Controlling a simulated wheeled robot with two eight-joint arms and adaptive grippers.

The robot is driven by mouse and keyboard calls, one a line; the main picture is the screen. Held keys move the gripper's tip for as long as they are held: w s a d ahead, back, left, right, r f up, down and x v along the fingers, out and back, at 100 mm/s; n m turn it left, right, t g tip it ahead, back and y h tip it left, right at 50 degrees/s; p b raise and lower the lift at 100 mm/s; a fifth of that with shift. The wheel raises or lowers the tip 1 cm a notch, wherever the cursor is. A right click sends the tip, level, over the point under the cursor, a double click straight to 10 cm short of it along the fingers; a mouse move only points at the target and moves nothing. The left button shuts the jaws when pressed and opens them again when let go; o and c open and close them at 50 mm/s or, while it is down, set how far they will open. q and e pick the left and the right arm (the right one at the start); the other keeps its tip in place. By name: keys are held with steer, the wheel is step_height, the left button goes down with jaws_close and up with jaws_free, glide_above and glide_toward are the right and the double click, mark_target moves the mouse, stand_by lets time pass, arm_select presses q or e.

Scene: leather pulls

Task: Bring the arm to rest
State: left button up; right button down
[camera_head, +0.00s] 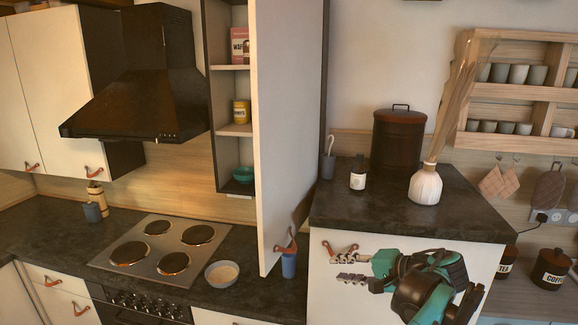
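A tall white cabinet door (290,130) stands open left of the gripper, with a leather pull (286,246) near its bottom. A blue cup (289,265) and a bowl (222,273) stand on the counter. A white vase (425,186) and dark canister (398,140) stand on the raised top.

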arm_select(q)
steer(key=s+a+f+n+g+h+b, duration=0.1)
steer(key=s+a+f+g+h+b, duration=0.3)
steer(key=a, duration=0.6)
steer(key=s+a+f+n+t+b, duration=0.15)
steer(key=a+f, duration=0.35)
steer(key=a, duration=0.6)
steer(key=s+a+f+n+h+b, duration=0.2)
steer(key=s+a+f, duration=0.3)
steer(key=s+f, duration=0.4)
steer(key=s+a+f+n+t+h+b, duration=0.1)
steer(key=s+a+f+n+h+b, duration=0.2)
steer(key=s+f, duration=0.7)
steer(key=a+b, duration=0.2)
steer(key=shift+a+f+b, duration=0.15)
steer(key=shift+f+b, duration=0.15)
